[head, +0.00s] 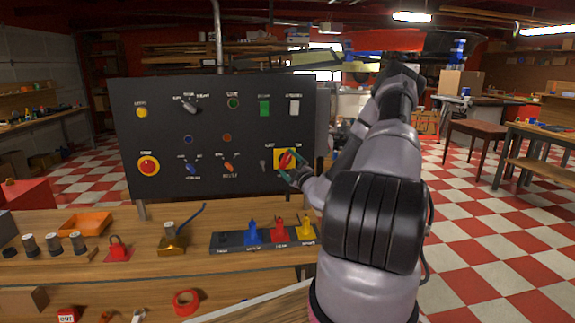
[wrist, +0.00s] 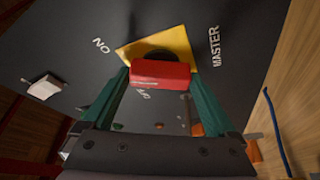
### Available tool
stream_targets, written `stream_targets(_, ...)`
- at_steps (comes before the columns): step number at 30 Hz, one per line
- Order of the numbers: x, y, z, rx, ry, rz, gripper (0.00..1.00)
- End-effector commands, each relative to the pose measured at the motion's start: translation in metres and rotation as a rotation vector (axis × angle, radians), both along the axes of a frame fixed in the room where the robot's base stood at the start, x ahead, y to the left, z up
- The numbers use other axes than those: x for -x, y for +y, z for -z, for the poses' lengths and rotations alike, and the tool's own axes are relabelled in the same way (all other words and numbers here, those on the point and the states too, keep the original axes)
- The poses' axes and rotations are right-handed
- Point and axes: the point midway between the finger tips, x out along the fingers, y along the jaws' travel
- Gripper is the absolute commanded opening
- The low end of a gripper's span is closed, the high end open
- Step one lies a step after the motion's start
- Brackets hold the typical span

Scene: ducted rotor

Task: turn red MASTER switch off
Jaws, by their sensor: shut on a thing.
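The red MASTER switch (head: 285,159) sits on a yellow plate (head: 277,153) at the lower right of the black panel. In the wrist view its red handle (wrist: 160,75) lies across the picture between my green fingertips, with the yellow plate (wrist: 172,38) behind it. My gripper (head: 286,173) is at the panel and shut on the red handle. White lettering reads MASTER beside the plate and ON, upside down, on the other side. Another label is partly hidden behind the handle and fingers.
The black panel (head: 155,122) carries other knobs, lamps and a red button (head: 148,166) on yellow. A wooden bench (head: 205,210) below holds a rack of coloured padlocks (head: 250,232), a brass piece (head: 172,243) and an orange tray (head: 84,224).

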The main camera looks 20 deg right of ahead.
Motion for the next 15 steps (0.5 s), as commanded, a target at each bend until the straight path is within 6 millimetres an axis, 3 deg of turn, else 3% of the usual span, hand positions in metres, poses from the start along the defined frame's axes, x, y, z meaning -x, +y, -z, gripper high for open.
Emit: stream_targets(15, 0.0004, 0.0005, -0.0036, 0.476, 0.136, -0.002, 0.37)
